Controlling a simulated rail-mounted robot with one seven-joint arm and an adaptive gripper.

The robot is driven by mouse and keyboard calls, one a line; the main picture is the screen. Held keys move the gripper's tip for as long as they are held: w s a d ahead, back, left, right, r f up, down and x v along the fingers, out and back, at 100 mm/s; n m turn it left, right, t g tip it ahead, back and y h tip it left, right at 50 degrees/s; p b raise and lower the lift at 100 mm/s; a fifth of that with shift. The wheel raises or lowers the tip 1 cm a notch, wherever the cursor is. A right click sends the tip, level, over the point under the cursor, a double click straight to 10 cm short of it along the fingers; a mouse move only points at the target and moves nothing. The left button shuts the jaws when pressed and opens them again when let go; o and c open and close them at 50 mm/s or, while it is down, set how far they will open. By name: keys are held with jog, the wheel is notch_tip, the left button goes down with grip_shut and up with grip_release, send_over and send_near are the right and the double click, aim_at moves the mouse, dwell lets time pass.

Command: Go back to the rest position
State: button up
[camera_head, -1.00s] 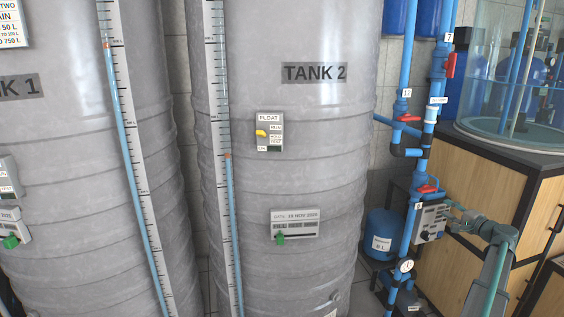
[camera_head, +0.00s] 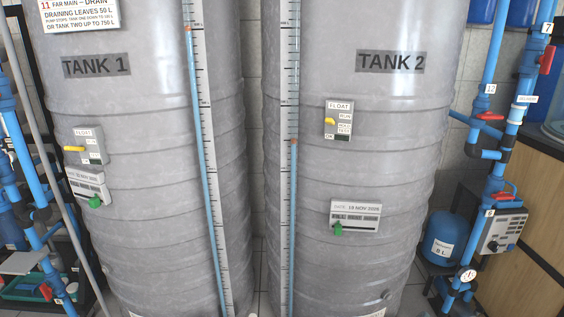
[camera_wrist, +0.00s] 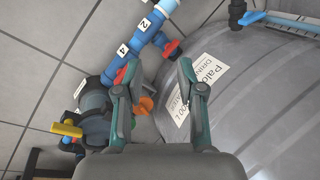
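My gripper (camera_wrist: 160,72) shows in the wrist view with its two fingers apart. It is open, and nothing is held between the fingertips. It hangs over the tiled floor (camera_wrist: 40,55), beside a grey tank (camera_wrist: 270,90) with a white label (camera_wrist: 212,68). An orange handle (camera_wrist: 146,104) shows beyond the left finger; I cannot tell its distance. My gripper and arm do not show in the head view.
Tank 1 (camera_head: 150,110) and Tank 2 (camera_head: 370,160) fill the head view. Blue pipes with red valves (camera_head: 490,117) stand at the right, next to a wooden cabinet (camera_head: 545,190). In the wrist view, a blue pipe (camera_wrist: 136,47) and a yellow-handled valve (camera_wrist: 67,130) lie left of the fingers.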

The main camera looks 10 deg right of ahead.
jog(key=s+a+f+n+g+h, duration=0.1)
jog(key=s+a+f+n+g, duration=0.25)
jog(key=s+a, duration=0.65)
jog(key=s+a+f+n+g+h, duration=0.1)
jog(key=s+a+f+n+g, duration=0.25)
jog(key=s+a, duration=0.65)
jog(key=s+a+f+n+g+h, duration=0.1)
jog(key=s+a+f+n+g, duration=0.25)
jog(key=s+a, duration=0.65)
notch_tip(320, 180, up, 13)
jog(key=p, duration=1.3)
jog(key=shift+f+t, duration=0.15)
jog(key=shift+t, duration=0.3)
